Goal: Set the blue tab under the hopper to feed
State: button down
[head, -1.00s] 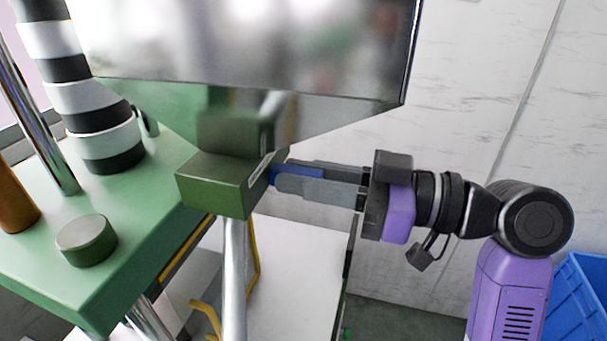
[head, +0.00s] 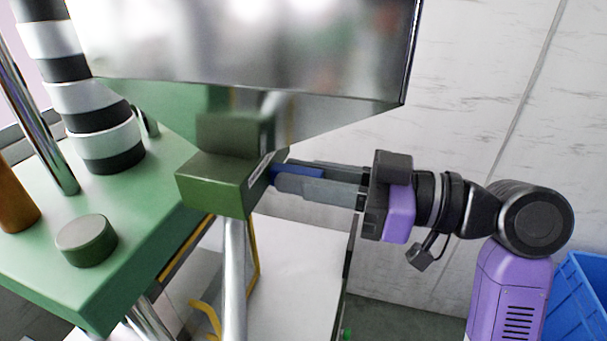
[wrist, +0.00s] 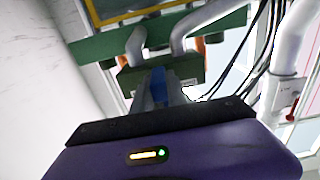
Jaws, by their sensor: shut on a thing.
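The blue tab (head: 298,170) sticks out of the right side of a green block (head: 222,182) under the metal hopper (head: 250,45). My gripper (head: 285,178) comes in from the right, and its grey fingers are shut on the tab. The fingertips are close against the block's side face. In the wrist view the blue tab (wrist: 158,84) shows between my gripper's fingers (wrist: 160,90), in front of the green block (wrist: 190,70). A small pale label is on the block's edge beside the tab; I cannot read it. The tab's inner part is hidden.
A green machine table (head: 130,235) with a round knob (head: 86,240) and a black-and-white banded column (head: 95,110) stands at the left. A silver post (head: 234,280) is below the block. A blue crate (head: 580,295) is at the lower right.

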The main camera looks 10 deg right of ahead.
jog(key=shift+w, duration=0.1)
jog(key=w, duration=0.1)
jog(key=w+d+b, duration=0.1)
jog(key=w, duration=0.1)
jog(key=shift+d+f, duration=0.1)
jog(key=shift+d, duration=0.1)
jog(key=shift+w+d+b, duration=0.2)
jog(key=shift+w+b, duration=0.1)
jog(key=shift+w, duration=0.15)
jog(key=c, duration=1.3)
grip_release()
jog(key=shift+w, duration=0.1)
